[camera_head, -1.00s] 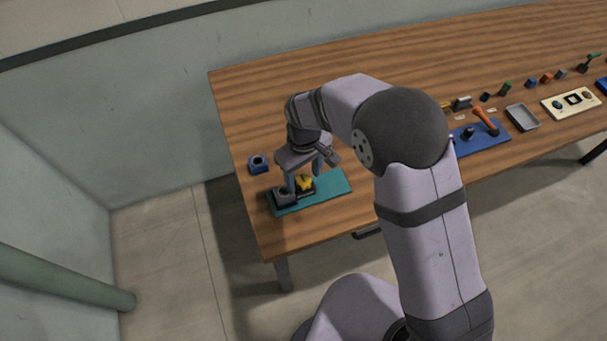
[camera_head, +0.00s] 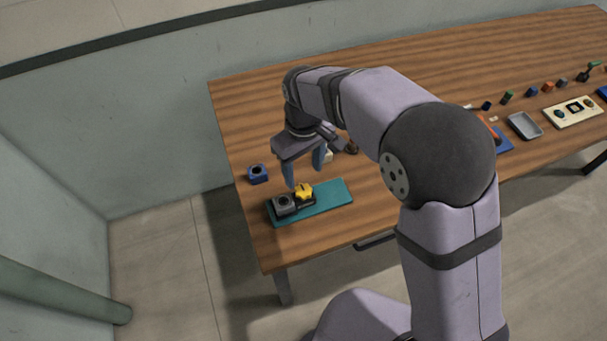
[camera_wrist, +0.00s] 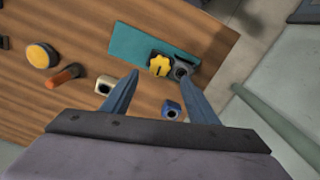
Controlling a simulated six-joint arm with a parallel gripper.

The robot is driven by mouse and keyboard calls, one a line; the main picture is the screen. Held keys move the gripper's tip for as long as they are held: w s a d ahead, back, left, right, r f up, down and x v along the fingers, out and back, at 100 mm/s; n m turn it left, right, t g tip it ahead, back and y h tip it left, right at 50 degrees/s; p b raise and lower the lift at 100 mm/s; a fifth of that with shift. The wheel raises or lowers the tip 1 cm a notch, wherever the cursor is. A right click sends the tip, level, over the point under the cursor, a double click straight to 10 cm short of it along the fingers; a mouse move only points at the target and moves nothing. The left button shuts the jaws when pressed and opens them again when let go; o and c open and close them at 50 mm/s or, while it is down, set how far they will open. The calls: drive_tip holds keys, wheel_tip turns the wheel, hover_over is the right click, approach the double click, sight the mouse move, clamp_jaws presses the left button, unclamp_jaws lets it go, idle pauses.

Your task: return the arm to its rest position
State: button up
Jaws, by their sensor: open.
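My gripper (camera_head: 304,177) is open and empty, raised above the left end of the wooden table (camera_head: 245,110). Its two blue fingers are spread apart. Below it lies a teal board (camera_head: 330,199) carrying a dark grey block with a round hole (camera_head: 284,204) and a yellow star-shaped knob (camera_head: 304,191) side by side. In the wrist view the open fingers (camera_wrist: 155,92) point toward the board (camera_wrist: 140,45). The right finger partly overlaps the grey block (camera_wrist: 182,70), and the yellow knob (camera_wrist: 160,65) shows clear between the fingers.
A blue block with a hole (camera_head: 258,173) stands left of the board. In the wrist view a cream ring-shaped piece (camera_wrist: 105,84), an orange-handled item (camera_wrist: 64,76) and a yellow disc (camera_wrist: 41,55) lie on the table. A grey tray (camera_head: 524,125) and several small blocks stand at the right.

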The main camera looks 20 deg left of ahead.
idle(0.5)
drive_tip(key=shift+w+a+m, duration=0.3)
drive_tip(key=shift+a+m, duration=0.05)
drive_tip(key=shift+m, duration=0.05)
drive_tip(key=shift+s+d+f, duration=0.25)
drive_tip(key=shift+d+f, duration=0.05)
drive_tip(key=shift+f, duration=0.15)
drive_tip(key=shift+s+d+f, duration=0.25)
drive_tip(key=shift+f, duration=0.15)
drive_tip(key=s+d+f+m+g+h, duration=0.1)
drive_tip(key=s+d+f, duration=0.1)
drive_tip(key=s+d, duration=0.3)
drive_tip(key=s+d+f+m, duration=0.2)
drive_tip(key=s+d, duration=0.1)
drive_tip(key=d, duration=0.5)
drive_tip(key=d+r+m, duration=0.3)
drive_tip(key=d+m, duration=0.1)
drive_tip(key=d, duration=0.6)
drive_tip(key=d+r+m+t+y, duration=0.1)
drive_tip(key=d+r+m, duration=0.2)
drive_tip(key=d, duration=0.7)
drive_tip(key=shift+w+d+m, duration=0.2)
drive_tip(key=shift+d+m, duration=0.15)
drive_tip(key=shift+m, duration=0.35)
